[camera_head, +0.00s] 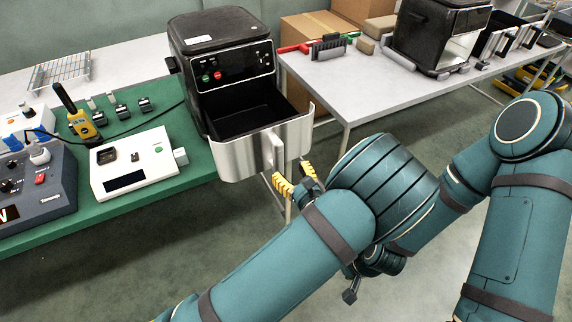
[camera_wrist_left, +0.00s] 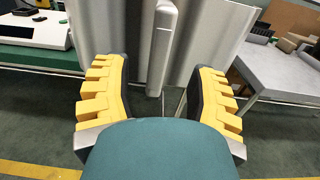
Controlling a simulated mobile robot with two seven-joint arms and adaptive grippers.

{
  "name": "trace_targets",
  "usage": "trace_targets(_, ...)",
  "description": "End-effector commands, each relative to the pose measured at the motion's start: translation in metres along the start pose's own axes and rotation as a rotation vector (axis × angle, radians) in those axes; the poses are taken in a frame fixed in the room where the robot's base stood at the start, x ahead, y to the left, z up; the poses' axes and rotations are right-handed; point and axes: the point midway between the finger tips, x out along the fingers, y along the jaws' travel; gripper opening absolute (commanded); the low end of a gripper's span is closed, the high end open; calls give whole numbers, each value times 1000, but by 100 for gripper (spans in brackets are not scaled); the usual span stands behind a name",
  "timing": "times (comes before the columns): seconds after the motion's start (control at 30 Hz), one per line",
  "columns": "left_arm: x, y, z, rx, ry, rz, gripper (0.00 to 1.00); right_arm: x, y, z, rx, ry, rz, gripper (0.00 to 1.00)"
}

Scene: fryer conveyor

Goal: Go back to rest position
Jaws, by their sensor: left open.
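My left gripper (camera_head: 296,177) is open, with yellow ridged finger pads, just in front of the pulled-out air fryer drawer (camera_head: 218,155). The silver drawer handle (camera_head: 273,150) is close to the fingertips. In the left wrist view my left gripper (camera_wrist_left: 160,85) has its fingers wide apart, and the upright handle (camera_wrist_left: 162,40) shows in the gap between them, with neither finger seen touching it. The black air fryer (camera_head: 222,50) stands on the green-topped table, its drawer open and dark inside. My right gripper cannot be made out.
A second fryer (camera_head: 437,35) stands on the white table (camera_head: 350,90) at right. Cardboard boxes (camera_head: 310,28) are behind. Grey floor lies open below.

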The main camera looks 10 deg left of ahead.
Motion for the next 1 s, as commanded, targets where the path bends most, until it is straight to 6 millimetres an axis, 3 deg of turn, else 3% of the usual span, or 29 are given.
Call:
trace_targets(0.5, -2, 0, 0, 0, 0, 0, 57, 0, 0, 0, 0, 0, 0, 47)
trace_targets(0.63, 1, 12, -9, -6, 45, 44, 57, 0, 0, 0, 0, 0, 0, 47)
trace_targets(0.73, 5, 44, -33, -28, 159, 160, 57, 0, 0, 0, 0, 0, 0, 47)
trace_targets(0.83, -1, 94, -70, -80, 347, 353, 57, 0, 0, 0, 0, 0, 0, 47)
trace_targets(0.93, -27, 144, -111, -178, 568, 592, 57, 0, 0, 0, 0, 0, 0, 47)
trace_targets(1.0, -56, 173, -137, -279, 729, 782, 57, 0, 0, 0, 0, 0, 0, 47)
